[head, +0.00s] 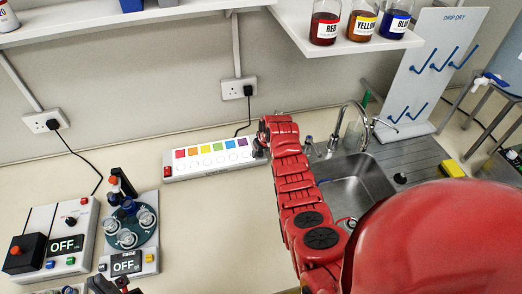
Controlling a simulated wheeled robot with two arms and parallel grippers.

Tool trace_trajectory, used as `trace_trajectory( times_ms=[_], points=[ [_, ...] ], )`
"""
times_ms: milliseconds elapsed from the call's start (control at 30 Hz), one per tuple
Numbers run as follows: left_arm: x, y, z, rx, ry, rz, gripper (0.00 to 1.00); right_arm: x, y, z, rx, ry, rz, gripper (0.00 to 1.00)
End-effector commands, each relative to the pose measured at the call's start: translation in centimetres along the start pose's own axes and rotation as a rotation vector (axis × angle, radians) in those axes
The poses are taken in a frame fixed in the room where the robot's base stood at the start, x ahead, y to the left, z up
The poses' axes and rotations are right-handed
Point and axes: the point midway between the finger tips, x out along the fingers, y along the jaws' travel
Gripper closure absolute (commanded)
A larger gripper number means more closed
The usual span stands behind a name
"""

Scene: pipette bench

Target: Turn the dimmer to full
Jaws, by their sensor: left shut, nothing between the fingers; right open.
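A white light box (212,175) with a row of coloured squares lies by the back wall, with a red switch (168,171) at its left end. A dark knob-like part, which looks like the dimmer, is at its right end, largely hidden by my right gripper (262,148). My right gripper is open and close against that end; I cannot tell whether it touches the knob, and the knob's setting is hidden. My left gripper (120,286) appears as a dark shape at the bottom edge, mostly cut off, shut and empty.
Two devices reading OFF, a black-topped one (50,240) and a carousel one (130,240), stand at left. A steel sink (355,180) with a tap lies right of my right arm. Red, yellow and blue bottles stand on a shelf (345,42) above. The middle bench is clear.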

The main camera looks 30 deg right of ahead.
Motion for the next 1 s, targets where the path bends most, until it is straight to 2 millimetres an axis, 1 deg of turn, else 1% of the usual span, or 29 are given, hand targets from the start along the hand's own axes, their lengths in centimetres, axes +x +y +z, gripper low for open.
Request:
trace_trajectory(
  times_ms=[167,200,367,500,533,833,1000],
  points=[
    [-0.01,0.00,-0.01,0.000,0.000,0.000,1.00,0.01,-0.01,0.01,0.000,0.000,0.000,0.40],
    [-0.01,0.00,0.00,0.000,0.000,0.000,1.00,0.01,0.00,0.01,0.000,0.000,0.000,0.42],
    [-0.01,0.00,0.00,0.000,0.000,0.000,1.00,0.00,0.00,0.01,0.000,0.000,0.000,0.71],
    [-0.01,0.00,0.00,0.000,0.000,0.000,1.00,-0.01,0.00,0.01,0.000,-0.001,0.000,0.96],
    [-0.01,0.00,0.00,0.000,0.000,0.000,1.00,-0.01,0.00,0.01,0.000,-0.001,0.000,1.00],
    [-0.13,0.01,0.02,0.000,0.000,0.000,1.00,0.02,-0.01,0.00,0.008,0.000,0.003,1.00],
    [-0.66,0.03,0.11,0.000,0.000,0.000,1.00,0.14,-0.08,0.05,0.054,-0.003,0.023,1.00]
  ],
)
